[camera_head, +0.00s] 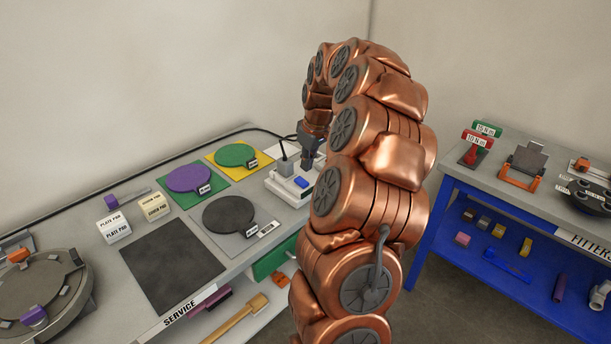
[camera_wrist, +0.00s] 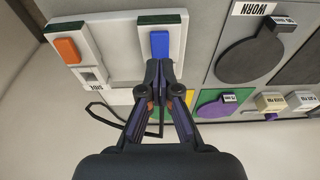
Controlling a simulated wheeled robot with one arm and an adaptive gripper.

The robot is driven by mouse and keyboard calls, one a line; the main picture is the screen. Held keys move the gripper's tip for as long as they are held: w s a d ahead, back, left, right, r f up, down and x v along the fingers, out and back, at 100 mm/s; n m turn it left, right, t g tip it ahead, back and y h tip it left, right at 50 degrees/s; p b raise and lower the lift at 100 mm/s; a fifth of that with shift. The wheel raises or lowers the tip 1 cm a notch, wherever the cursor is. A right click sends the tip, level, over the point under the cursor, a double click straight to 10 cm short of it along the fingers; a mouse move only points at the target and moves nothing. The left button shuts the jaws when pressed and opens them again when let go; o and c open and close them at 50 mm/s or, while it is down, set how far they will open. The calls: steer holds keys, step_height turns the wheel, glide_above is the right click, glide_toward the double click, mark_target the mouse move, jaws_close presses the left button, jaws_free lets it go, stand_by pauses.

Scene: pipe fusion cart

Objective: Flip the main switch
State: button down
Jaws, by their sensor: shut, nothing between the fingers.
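A white switch box (camera_head: 290,187) stands at the back right of the service bench. A blue switch (camera_head: 302,182) shows on it; the wrist view shows the same blue switch (camera_wrist: 159,44) on a white strip and an orange switch (camera_wrist: 66,50) on another strip to its left. Which one is the main switch I cannot read. My gripper (camera_wrist: 165,68) is shut and empty, pointing at the box, with its fingertips close by the lower end of the blue switch. Contact cannot be told. In the head view my gripper (camera_head: 308,164) points down over the box.
A black cable (camera_head: 190,150) runs along the back of the bench to a grey plug (camera_head: 284,163) at the box. Green, purple and black discs (camera_head: 229,214) lie left of it. A blue fitters' table (camera_head: 480,203) stands at right, with floor between.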

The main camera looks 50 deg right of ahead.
mark_target(298, 178)
steer(key=s+b+v, duration=0.1)
steer(key=b+v, duration=0.1)
steer(key=v, duration=0.6)
steer(key=w+n, duration=0.1)
steer(key=n, duration=0.5)
steer(key=w+n, duration=0.1)
steer(key=n, duration=0.5)
steer(key=w+r+n, duration=0.1)
steer(key=n, duration=0.5)
steer(key=shift+w+a+r+g+p, duration=0.1)
steer(key=shift+w+g+p, duration=0.2)
steer(key=shift+g+p, duration=0.1)
steer(key=f+p, duration=0.1)
steer(key=f, duration=0.3)
steer(key=w+f+p, duration=0.1)
steer(key=f+p, duration=0.1)
steer(key=f, duration=0.3)
steer(key=w+f+p, duration=0.1)
steer(key=f, duration=0.3)
steer(key=shift+f+p, duration=0.35)
steer(key=shift+f, duration=0.05)
steer(key=shift+w, duration=0.1)
